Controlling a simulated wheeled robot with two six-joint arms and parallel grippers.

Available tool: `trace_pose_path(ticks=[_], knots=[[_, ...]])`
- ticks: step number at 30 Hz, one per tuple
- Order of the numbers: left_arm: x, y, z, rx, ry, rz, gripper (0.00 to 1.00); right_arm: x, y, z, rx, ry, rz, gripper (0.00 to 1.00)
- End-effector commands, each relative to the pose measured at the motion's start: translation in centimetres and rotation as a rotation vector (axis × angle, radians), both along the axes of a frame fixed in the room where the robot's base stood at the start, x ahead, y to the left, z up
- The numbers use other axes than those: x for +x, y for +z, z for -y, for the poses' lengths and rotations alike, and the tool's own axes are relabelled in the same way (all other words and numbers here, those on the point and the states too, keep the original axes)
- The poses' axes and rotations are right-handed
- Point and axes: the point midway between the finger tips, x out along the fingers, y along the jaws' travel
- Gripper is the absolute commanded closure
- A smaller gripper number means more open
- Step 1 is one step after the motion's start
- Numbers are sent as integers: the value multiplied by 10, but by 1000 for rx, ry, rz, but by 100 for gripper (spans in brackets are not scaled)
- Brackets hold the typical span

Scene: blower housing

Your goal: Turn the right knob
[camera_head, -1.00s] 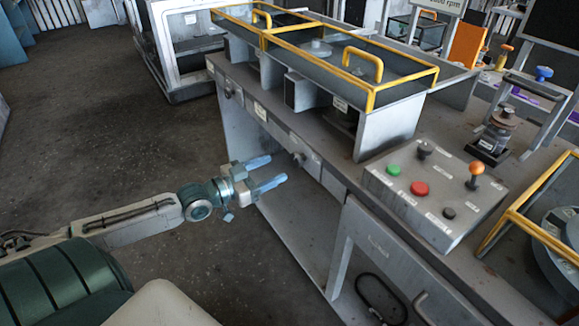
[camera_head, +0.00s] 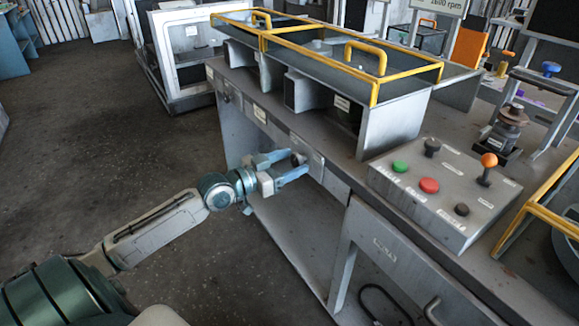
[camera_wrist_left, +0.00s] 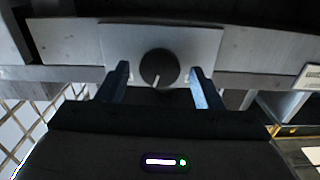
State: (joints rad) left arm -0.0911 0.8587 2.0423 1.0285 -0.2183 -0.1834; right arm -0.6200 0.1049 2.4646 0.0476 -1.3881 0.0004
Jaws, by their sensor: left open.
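The right knob (camera_head: 297,158) is a dark round knob on a grey plate on the front face of the bench. In the left wrist view the knob (camera_wrist_left: 159,68) has a white mark pointing down and slightly left. My left gripper (camera_head: 292,163) is open, with its blue fingers pointing at the bench front. In the wrist view the fingers of the left gripper (camera_wrist_left: 159,82) stand one on each side of the knob, with a visible gap on both sides. I cannot tell how far the fingertips reach along it. My right gripper is not in view.
Above the knob, the bench carries a yellow-framed housing (camera_head: 372,92). A control box (camera_head: 410,203) with green, red and black buttons and an orange-topped lever sits to the right. A door with a handle (camera_head: 432,312) is below. Floor to the left is clear.

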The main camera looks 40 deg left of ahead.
Motion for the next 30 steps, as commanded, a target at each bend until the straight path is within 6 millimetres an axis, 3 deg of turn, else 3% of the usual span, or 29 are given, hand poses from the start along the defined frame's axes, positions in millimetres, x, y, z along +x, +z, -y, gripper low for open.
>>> trace_pose_path(ticks=[10, 17, 30], knots=[[2, 0, 1, 1, -1, 0, 40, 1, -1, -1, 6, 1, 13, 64], [2, 0, 1, 1, -1, 0, 84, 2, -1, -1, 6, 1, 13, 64], [2, 1, 0, -241, -1, -101, 84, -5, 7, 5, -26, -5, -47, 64]])
